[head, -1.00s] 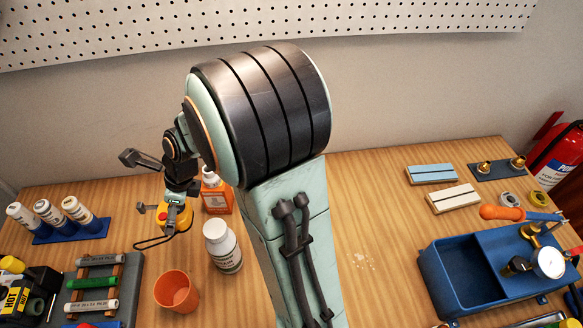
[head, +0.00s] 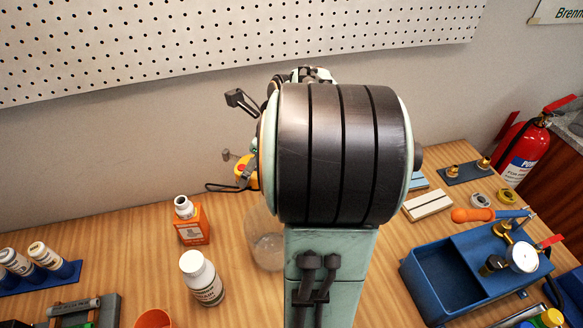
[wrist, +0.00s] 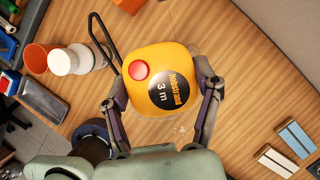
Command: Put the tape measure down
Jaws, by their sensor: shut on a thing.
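The tape measure (wrist: 160,70) is yellow and rounded, with a red button, a black "3 m" label and a dark strap loop. In the wrist view my gripper (wrist: 166,92) is shut on it, one finger on each side. In the head view the tape measure (head: 247,178) shows at the left edge of my arm, partly hidden by it. It appears held up above the bench (head: 340,290), near the back. The spot directly beneath it is mostly hidden in the wrist view.
A clear jar (head: 266,252) stands beside my arm, partly hidden. Left of it are an orange container (head: 192,224), a white bottle (head: 204,284) and an orange cup (head: 153,319). At right are a cream block (head: 427,204) and a blue bin (head: 440,290) with a gauge.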

